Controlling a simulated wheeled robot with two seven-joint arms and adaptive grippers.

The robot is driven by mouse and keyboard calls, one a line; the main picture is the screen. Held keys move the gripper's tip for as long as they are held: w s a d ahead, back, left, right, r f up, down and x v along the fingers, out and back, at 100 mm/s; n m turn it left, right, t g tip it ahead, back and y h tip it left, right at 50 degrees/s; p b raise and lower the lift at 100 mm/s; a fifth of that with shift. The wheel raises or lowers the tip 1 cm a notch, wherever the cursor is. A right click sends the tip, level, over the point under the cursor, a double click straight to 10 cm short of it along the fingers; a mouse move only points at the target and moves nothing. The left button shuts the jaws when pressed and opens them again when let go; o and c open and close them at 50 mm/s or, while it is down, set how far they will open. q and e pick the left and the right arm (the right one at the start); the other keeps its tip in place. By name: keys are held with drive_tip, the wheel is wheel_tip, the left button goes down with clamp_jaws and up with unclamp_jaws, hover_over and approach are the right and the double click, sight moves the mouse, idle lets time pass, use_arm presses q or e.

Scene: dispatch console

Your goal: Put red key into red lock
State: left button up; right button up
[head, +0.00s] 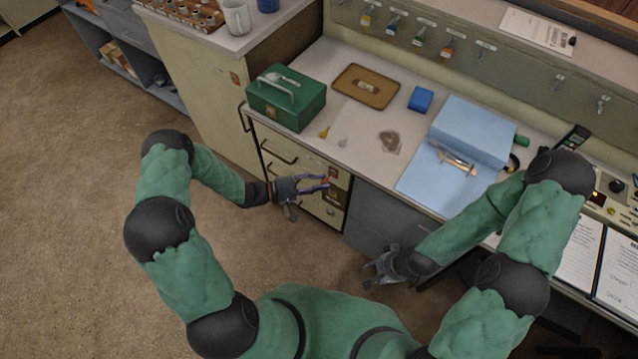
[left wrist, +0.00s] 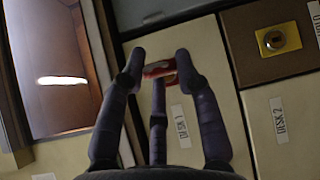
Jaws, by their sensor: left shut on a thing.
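My left gripper (head: 318,184) is in front of the desk's drawer fronts. In the left wrist view its fingers (left wrist: 160,62) are shut on the red key (left wrist: 160,70), whose red part shows between the fingertips, apart from the panel behind. I see no clear red marking on this lock. My right gripper (head: 383,268) is open and empty, low before the desk.
Drawer fronts carry labels, one reading DESK 2 (left wrist: 279,120). On the desk are a green cash box (head: 287,97), a brown tray (head: 366,72), a blue box (head: 420,99) and a blue binder (head: 470,130). Coloured key tags hang on the back panel. The floor at left is free.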

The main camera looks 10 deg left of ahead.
use_arm(q)
drive_tip(key=shift+w+d+b, duration=0.2)
drive_tip(key=shift+w, duration=0.35)
drive_tip(key=shift+w+d+b, duration=0.15)
drive_tip(key=shift+w+b, duration=0.05)
drive_tip(key=shift+w, duration=0.3)
idle(0.5)
drive_tip(key=shift+s+d, duration=0.15)
idle(1.1)
drive_tip(key=shift+s, duration=0.15)
idle(0.8)
drive_tip(key=shift+w, duration=0.35)
idle(1.8)
drive_tip(key=shift+s, duration=0.2)
idle(1.0)
drive_tip(key=shift+s, duration=0.1)
idle(0.9)
